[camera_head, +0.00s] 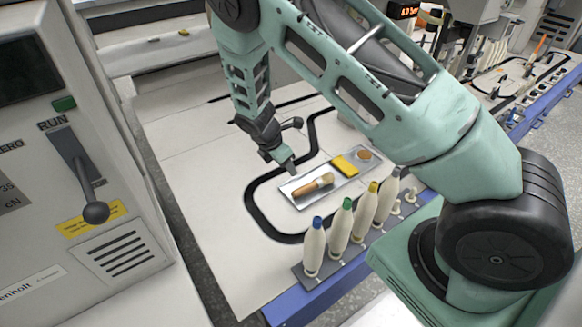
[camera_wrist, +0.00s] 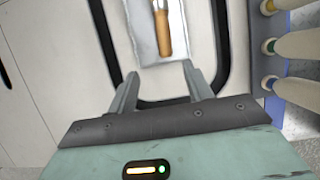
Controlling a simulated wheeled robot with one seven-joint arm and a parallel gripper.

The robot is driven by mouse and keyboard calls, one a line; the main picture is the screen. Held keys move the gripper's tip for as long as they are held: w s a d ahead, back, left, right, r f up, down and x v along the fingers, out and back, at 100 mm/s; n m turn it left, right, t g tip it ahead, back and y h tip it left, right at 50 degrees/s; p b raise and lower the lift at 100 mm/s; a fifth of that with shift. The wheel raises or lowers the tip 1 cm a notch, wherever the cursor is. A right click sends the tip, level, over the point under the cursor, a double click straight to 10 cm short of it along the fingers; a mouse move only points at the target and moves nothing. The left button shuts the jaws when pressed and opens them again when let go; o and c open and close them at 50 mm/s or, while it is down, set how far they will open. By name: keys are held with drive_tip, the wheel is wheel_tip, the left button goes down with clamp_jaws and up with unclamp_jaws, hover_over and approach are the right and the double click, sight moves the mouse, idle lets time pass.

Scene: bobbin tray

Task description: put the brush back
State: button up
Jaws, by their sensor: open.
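The brush (camera_head: 312,185) has an orange-brown wooden handle and pale bristles, and it lies on the left part of a flat grey tray (camera_head: 291,196) in the head view. In the wrist view the brush handle (camera_wrist: 165,38) points down the picture toward my gripper, and its upper end is cut off by the frame. My gripper (camera_wrist: 157,75) is open and empty, with its two fingers apart just short of the handle's end. In the head view my gripper (camera_head: 288,166) hangs above the tray's left end, close to the brush.
A yellow block (camera_head: 345,166) and a small round orange-brown item (camera_head: 364,155) lie on the tray's right part. Several white bobbins with coloured tips, one blue-tipped (camera_head: 315,248), stand in a row along the front. A machine with a lever (camera_head: 95,211) stands at left.

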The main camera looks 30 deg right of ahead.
drive_tip(key=s+a+r+m+y, duration=0.4)
drive_tip(key=s+a+r+m, duration=0.2)
drive_tip(key=s+a+r, duration=0.85)
drive_tip(key=s+a+r+m, duration=0.2)
drive_tip(key=s+r, duration=0.3)
drive_tip(key=s, duration=0.3)
drive_tip(key=s+a+r+m+y, duration=0.1)
drive_tip(key=s+a+r+m, duration=0.1)
drive_tip(key=s, duration=0.5)
wheel_tip(320, 180, up, 3)
drive_tip(key=shift+s+a+f+m, duration=0.15)
drive_tip(key=shift+s+a+m, duration=0.25)
drive_tip(key=shift+a, duration=0.15)
wheel_tip(320, 180, up, 30)
drive_tip(key=p, duration=3)
